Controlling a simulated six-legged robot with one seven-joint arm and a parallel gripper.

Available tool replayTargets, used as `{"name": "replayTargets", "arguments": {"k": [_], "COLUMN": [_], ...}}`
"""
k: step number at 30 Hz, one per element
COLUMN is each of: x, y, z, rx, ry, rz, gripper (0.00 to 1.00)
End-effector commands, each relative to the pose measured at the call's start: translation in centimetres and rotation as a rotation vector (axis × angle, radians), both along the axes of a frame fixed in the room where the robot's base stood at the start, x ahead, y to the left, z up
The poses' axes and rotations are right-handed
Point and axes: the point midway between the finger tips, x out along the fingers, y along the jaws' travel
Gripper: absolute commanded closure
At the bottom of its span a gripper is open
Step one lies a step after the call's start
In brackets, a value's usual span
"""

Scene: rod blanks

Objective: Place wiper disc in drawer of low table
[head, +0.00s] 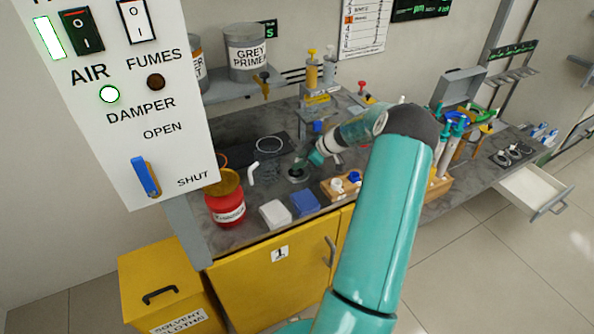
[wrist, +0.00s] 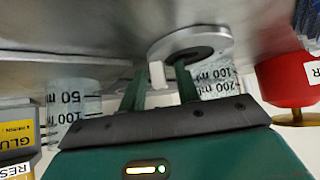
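A round disc with a silver rim and black centre (wrist: 215,42) lies on the bench in the wrist view. I take it as the wiper disc; it shows small and dark in the head view (head: 297,176). My gripper (wrist: 158,80) is close to it, green fingers apart and pointing at it. A pale upright piece (wrist: 157,74) shows between the fingers, with gaps visible; whether it belongs to the disc I cannot tell. In the head view my gripper (head: 301,165) is low over the bench. A white drawer (head: 533,190) stands pulled out of the low table (head: 480,172) at right.
A red can (head: 227,208), white and blue boxes (head: 304,203) and a wooden block (head: 341,188) crowd the bench's front. Beakers (wrist: 72,97) stand near my gripper. A control panel (head: 140,120) stands at left. Tools and an open case (head: 462,87) are at right.

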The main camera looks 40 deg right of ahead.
Motion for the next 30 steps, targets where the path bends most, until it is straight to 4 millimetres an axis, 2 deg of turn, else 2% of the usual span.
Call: {"name": "replayTargets", "arguments": {"k": [1,4,5,20,25,29,30], "x": [0.0,0.0,0.0,-0.1,0.0,-0.1,-0.8], "y": [0.0,0.0,0.0,0.0,0.0,0.0,0.0], "z": [0.0,0.0,0.0,0.1,1.5,3.4,3.9], "rx": [0.0,0.0,0.0,0.001,-0.001,-0.002,0.0], "ry": [0.0,0.0,0.0,0.002,0.001,0.0,0.001], "rz": [0.0,0.0,0.0,0.001,0.001,0.001,-0.001], "gripper": [0.78,0.98,1.0,1.0,1.0,1.0,1.0]}}
